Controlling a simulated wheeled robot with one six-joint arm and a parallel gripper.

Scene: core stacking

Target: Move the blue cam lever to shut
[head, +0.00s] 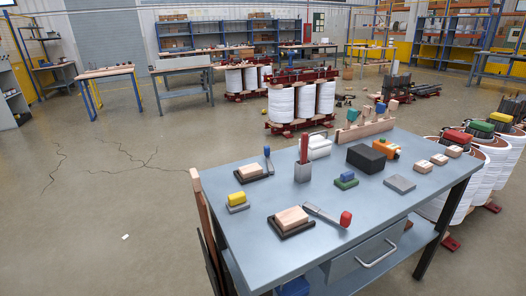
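The blue cam lever (268,159) stands roughly upright at the back left of the blue-grey workbench, its blue handle end at the top. It is beside a dark base that carries a pale wooden block (250,170). A second lever, with a red end (346,219), lies low and points to the right, beside a similar dark base with a wooden block (291,218) nearer the front. My gripper is not visible in the head view, and nothing is seen touching either lever.
The workbench (260,250) also holds a grey holder (303,172) with a red upright piece, a yellow block (237,198), a blue block (347,176) on green, a black box (366,158) and a grey slab (400,183). White coils (475,170) stand right. Open floor (110,220) lies left.

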